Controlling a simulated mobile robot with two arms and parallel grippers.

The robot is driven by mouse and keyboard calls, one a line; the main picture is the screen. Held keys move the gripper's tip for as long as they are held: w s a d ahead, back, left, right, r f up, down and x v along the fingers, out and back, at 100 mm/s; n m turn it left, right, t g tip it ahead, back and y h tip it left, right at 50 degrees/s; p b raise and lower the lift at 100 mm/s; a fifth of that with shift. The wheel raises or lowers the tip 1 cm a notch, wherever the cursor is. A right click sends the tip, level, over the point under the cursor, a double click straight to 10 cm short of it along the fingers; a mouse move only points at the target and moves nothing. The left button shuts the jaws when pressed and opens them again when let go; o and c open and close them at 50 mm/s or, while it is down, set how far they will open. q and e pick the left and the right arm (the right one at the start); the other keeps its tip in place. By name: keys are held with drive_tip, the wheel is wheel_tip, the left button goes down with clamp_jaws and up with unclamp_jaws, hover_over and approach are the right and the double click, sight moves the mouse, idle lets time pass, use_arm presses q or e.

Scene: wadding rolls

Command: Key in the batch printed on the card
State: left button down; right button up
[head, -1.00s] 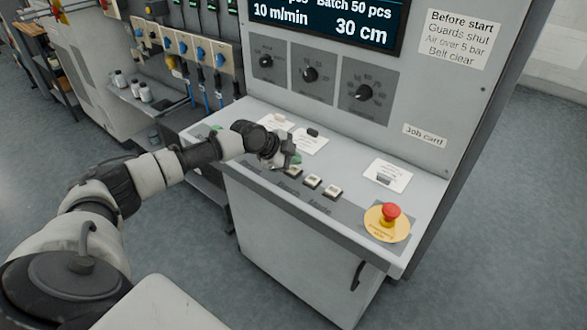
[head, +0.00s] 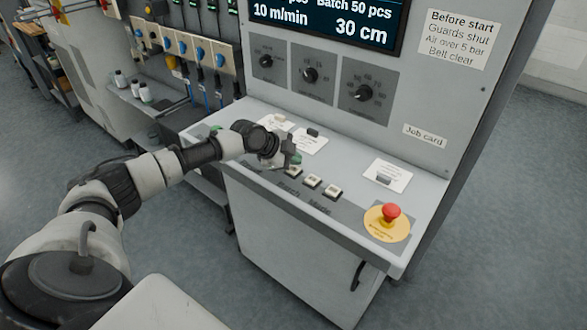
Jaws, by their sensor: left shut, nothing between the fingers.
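My left gripper (head: 291,163) is shut and empty. It is low over the sloping desk of the control console, at the left end of a row of pale square buttons (head: 313,182). Whether its tips touch a button cannot be told. The display (head: 330,20) reads "Batch 50 pcs", "10 m/min" and "30 cm"; its top is cut off. A "Job card" label (head: 425,136) is on the console front, with no printed card seen under it. My right gripper is not in view.
A red emergency stop (head: 391,212) on a yellow disc sits at the desk's right end. Three dark knobs (head: 363,92) are below the display. A "Before start" notice (head: 459,38) is at upper right.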

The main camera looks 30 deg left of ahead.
sight(293, 170)
use_arm(q)
drive_tip(key=shift+f, duration=0.15)
drive_tip(key=shift+f+b, duration=0.25)
drive_tip(key=shift+b, duration=0.1)
drive_tip(key=shift+f+b, duration=0.4)
drive_tip(key=shift+f, duration=0.1)
idle(0.7)
drive_tip(key=shift+r, duration=0.15)
drive_tip(key=shift+r+p, duration=0.6)
drive_tip(key=shift+r, duration=0.1)
drive_tip(key=shift+r, duration=0.15)
wheel_tip(293, 170, up, 5)
drive_tip(key=p, duration=0.3)
drive_tip(key=shift+p, duration=0.35)
idle(0.7)
